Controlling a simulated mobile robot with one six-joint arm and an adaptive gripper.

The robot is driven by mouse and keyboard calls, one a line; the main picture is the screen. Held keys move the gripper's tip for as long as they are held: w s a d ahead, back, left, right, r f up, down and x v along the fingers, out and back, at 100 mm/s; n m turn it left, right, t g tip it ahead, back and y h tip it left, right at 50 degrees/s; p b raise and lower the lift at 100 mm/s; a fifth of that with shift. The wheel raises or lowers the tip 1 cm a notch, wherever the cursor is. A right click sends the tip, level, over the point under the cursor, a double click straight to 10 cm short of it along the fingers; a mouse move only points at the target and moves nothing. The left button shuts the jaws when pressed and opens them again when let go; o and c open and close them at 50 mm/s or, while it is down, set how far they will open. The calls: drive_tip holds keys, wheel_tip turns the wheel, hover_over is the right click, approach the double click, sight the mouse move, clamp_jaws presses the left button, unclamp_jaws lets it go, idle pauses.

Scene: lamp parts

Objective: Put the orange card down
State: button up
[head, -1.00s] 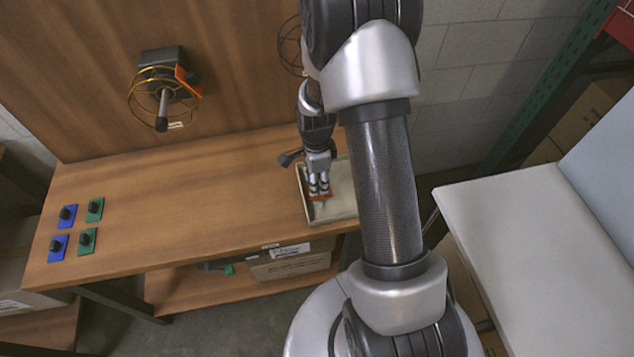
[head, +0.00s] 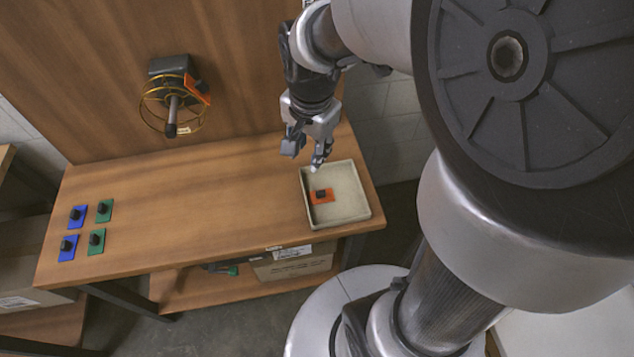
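The orange card (head: 322,197) with a dark knob on it lies inside the shallow beige tray (head: 352,217), near the tray's left side. The tray stands at the right end of the wooden table. My gripper (head: 317,168) is above the tray's back left edge, apart from the card. No card shows between its fingers.
Two blue cards (head: 78,217) and two green cards (head: 105,211) with dark knobs lie at the table's left end. A wire-cage lamp (head: 175,105) with an orange piece is on the back panel. The table's middle is clear.

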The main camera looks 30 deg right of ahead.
drive_tip(key=s+a+r+n+t, duration=0.1)
drive_tip(key=s+a+r+n, duration=0.1)
drive_tip(key=s+r+n, duration=0.2)
drive_tip(key=s+a+r+n+t, duration=0.1)
drive_tip(key=s+a+r+n, duration=0.2)
drive_tip(key=s+n, duration=0.5)
drive_tip(key=shift+s+a+r+t, duration=0.25)
drive_tip(key=shift+s+r, duration=0.35)
drive_tip(key=shift+s, duration=0.55)
